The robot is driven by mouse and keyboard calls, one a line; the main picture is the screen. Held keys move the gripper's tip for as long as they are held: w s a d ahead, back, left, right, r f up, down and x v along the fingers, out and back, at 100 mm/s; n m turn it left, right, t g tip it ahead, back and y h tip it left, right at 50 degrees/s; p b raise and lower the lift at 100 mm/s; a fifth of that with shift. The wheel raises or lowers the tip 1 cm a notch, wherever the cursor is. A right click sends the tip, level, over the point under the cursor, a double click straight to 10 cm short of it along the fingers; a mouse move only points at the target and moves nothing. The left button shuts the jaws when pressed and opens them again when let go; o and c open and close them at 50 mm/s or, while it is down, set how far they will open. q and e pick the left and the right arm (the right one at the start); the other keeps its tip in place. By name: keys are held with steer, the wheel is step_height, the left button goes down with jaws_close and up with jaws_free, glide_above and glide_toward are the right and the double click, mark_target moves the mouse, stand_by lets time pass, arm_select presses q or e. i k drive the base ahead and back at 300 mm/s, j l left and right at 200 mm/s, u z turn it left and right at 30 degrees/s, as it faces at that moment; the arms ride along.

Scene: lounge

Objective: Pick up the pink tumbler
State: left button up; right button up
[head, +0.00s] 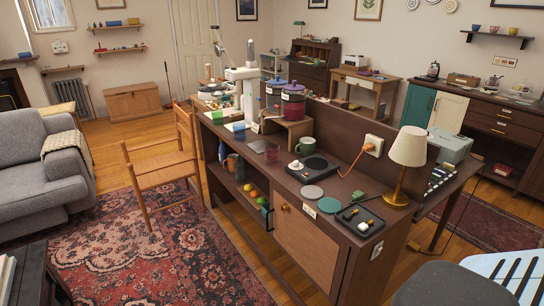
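A small translucent pink-red cup, which looks like the pink tumbler (271,153), stands on the dark wooden counter (257,170). Neither of my grippers shows in the head view.
A wooden chair (160,165) and a grey armchair (42,165) are left.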

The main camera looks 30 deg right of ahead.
mark_target(272, 151)
steer(key=i+l, duration=0.25)
steer(key=i, duration=0.25)
steer(key=i+l, duration=0.2)
steer(key=i, duration=0.3)
steer(key=i+l+z, duration=0.1)
steer(key=z, duration=1.75)
steer(key=i+j, duration=0.05)
steer(key=j, duration=0.05)
